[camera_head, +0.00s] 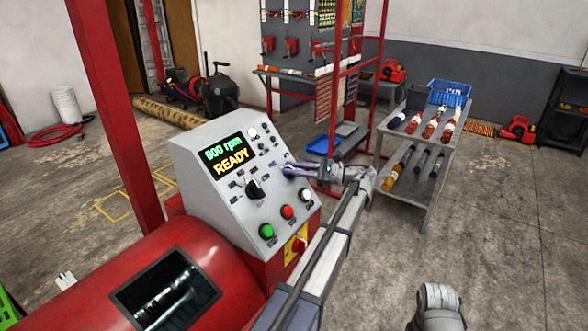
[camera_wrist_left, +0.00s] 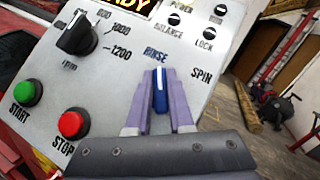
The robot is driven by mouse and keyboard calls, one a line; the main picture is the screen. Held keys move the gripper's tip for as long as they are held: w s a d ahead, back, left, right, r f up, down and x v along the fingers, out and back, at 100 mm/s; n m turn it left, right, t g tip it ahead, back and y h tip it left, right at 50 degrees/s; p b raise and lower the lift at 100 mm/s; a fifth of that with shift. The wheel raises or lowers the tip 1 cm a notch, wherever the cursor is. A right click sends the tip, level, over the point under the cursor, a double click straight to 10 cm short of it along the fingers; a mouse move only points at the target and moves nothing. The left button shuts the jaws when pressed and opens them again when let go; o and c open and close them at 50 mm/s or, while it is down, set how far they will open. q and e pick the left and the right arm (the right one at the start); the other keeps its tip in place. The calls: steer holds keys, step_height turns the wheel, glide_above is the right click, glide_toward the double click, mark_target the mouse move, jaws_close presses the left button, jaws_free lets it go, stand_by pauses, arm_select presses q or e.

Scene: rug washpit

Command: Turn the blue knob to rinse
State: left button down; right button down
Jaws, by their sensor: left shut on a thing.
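A blue knob (camera_wrist_left: 160,93) sits on the grey sloped control panel (camera_head: 200,150), between my two purple fingers in the left wrist view. Its white pointer line points up toward the word RINSE; SPIN is printed to its right. My left gripper (camera_wrist_left: 160,108) is shut on the knob, a finger on each side. In the head view the left gripper (camera_head: 288,169) reaches the panel's right side from the right, and its fingers mostly hide the knob. The panel's display (camera_head: 224,153) reads 800 rpm, READY. My right gripper's fingers are not in view.
A black speed dial (camera_head: 254,189), green START button (camera_head: 266,231) and red STOP button (camera_head: 287,212) are close by on the panel. A red drum (camera_head: 205,260) lies in front. A grey cart (camera_head: 440,140) with bottles stands at right. Open floor lies between.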

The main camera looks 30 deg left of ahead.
arm_select(q)
steer(key=shift+s+f, duration=0.1)
steer(key=shift+f, duration=0.05)
steer(key=c, duration=1)
jaws_free()
steer(key=shift+o, duration=1)
steer(key=shift+a+f, duration=0.1)
steer(key=shift+a, duration=0.05)
steer(key=v, duration=0.8)
steer(key=s+d+f+n+t+h+p, duration=0.1)
steer(key=s+d+f+n+h, duration=0.1)
steer(key=s+d+f+h, duration=0.3)
steer(key=s+d+f+n+t+h+p, duration=0.1)
steer(key=s+d+f+h, duration=0.4)
steer(key=s+d, duration=0.9)
steer(key=s+d+f+n+t+h+p, duration=0.1)
steer(key=s+d+f+n+t+h, duration=0.1)
steer(key=s+d+f+h, duration=0.4)
steer(key=s+d+f+n, duration=0.1)
steer(key=s+d, duration=0.3)
steer(key=shift+f+t+p, duration=0.35)
steer(key=shift+f+t, duration=0.05)
